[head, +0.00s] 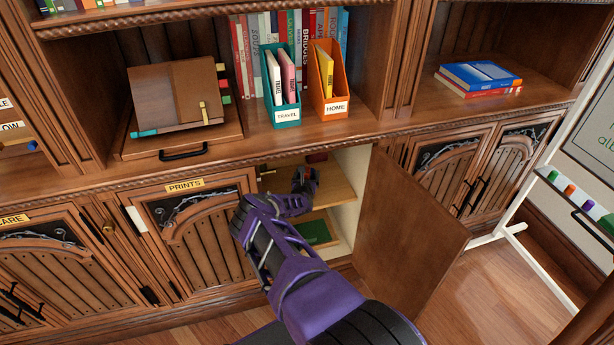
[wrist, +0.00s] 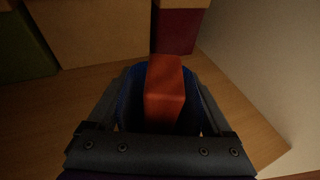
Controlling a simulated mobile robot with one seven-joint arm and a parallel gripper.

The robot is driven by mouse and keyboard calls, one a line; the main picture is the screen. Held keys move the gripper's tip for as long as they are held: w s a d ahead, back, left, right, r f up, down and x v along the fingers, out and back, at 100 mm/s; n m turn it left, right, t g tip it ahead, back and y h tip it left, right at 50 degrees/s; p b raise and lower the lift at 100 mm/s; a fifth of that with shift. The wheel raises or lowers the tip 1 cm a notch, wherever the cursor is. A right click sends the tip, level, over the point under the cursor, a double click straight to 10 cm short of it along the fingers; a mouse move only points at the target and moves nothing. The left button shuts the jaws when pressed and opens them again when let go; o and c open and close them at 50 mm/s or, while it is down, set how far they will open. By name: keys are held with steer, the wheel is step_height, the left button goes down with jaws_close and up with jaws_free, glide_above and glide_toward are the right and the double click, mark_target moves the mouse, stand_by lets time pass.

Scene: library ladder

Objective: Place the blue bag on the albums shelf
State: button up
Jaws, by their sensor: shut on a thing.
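My gripper (head: 305,180) is inside the open cupboard, over its upper shelf (head: 335,188). In the wrist view, my gripper (wrist: 160,105) is shut on a blue thing (wrist: 132,98), which looks like the blue bag. A red-orange block-like part (wrist: 165,90) stands up between the fingers, with blue on both sides of it. The wooden shelf board (wrist: 65,105) is below; whether the bag touches it I cannot tell. The bag is hidden in the head view. Behind it stand a green thing (wrist: 22,48), a tan one (wrist: 95,32) and a dark red one (wrist: 178,30).
The cupboard door (head: 410,240) stands open on the right. A pale side wall (wrist: 265,60) borders the shelf. A green item (head: 315,231) lies in the lower compartment. Teal (head: 284,112) and orange (head: 328,100) book holders stand on the counter above. Bare shelf shows around my gripper.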

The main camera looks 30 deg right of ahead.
steer(key=shift+f, duration=0.1)
steer(key=o, duration=1.2)
steer(key=shift+f, duration=0.1)
steer(key=shift+a+r, duration=0.1)
steer(key=shift+r, duration=0.2)
steer(key=p+v, duration=0.5)
steer(key=v, duration=0.6)
steer(key=shift+s+a, duration=0.15)
steer(key=shift+s, duration=0.25)
